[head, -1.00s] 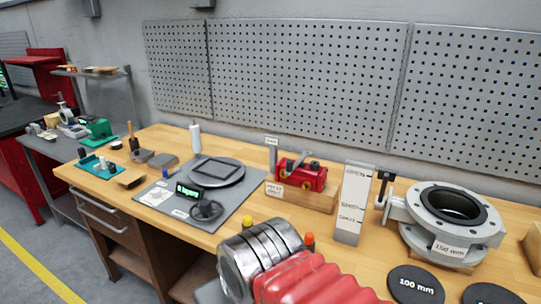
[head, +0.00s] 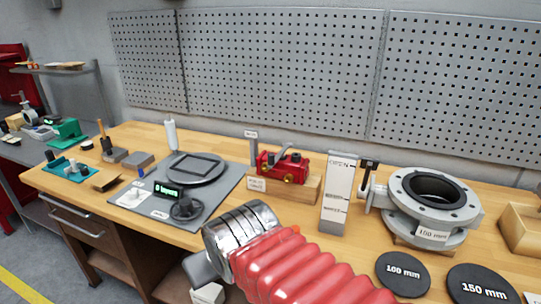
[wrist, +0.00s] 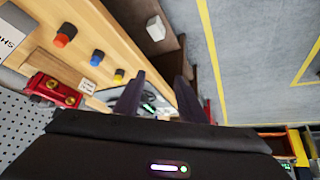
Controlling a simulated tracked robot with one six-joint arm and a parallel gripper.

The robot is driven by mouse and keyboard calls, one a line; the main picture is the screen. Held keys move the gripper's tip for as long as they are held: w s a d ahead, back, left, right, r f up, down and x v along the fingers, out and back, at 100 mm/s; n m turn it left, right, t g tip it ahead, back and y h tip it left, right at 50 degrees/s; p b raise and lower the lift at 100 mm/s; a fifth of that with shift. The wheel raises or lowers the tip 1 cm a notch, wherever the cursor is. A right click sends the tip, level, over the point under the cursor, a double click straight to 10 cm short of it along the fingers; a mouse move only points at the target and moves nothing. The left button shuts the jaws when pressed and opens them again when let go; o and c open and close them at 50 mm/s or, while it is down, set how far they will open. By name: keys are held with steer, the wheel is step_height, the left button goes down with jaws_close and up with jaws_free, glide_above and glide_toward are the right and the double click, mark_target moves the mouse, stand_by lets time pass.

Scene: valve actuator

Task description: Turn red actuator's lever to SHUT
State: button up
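The red actuator (head: 292,168) sits on a wooden block at the back of the bench, with brass fittings and a dark grey lever (head: 279,152) slanting over its top. The lever's exact setting is too small to read. A small label post (head: 252,148) stands behind its left end. The actuator also shows at the left edge in the wrist view (wrist: 58,91). My gripper (wrist: 157,98) is open, its two dark fingers apart with nothing between them. It is off to the side of the actuator, near the bench's front edge. In the head view my arm hides most of it.
A pale upright plate marked OPEN (head: 338,195) stands right of the actuator, beside a large grey valve (head: 432,205). Black discs (head: 403,275) lie at front right. A grey mat (head: 215,205) with a handwheel lies left. Coloured knobs (wrist: 97,57) line the bench front.

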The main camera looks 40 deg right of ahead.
steer(key=w+d+r+m+t+h, duration=0.1)
steer(key=w+d+t+h, duration=0.1)
steer(key=w+d, duration=0.55)
steer(key=w+d+r+m+t+h, duration=0.15)
steer(key=w+d, duration=0.25)
steer(key=d, duration=0.6)
steer(key=d+t+h, duration=0.1)
steer(key=d+t, duration=0.6)
steer(key=d, duration=0.5)
steer(key=shift+s, duration=0.25)
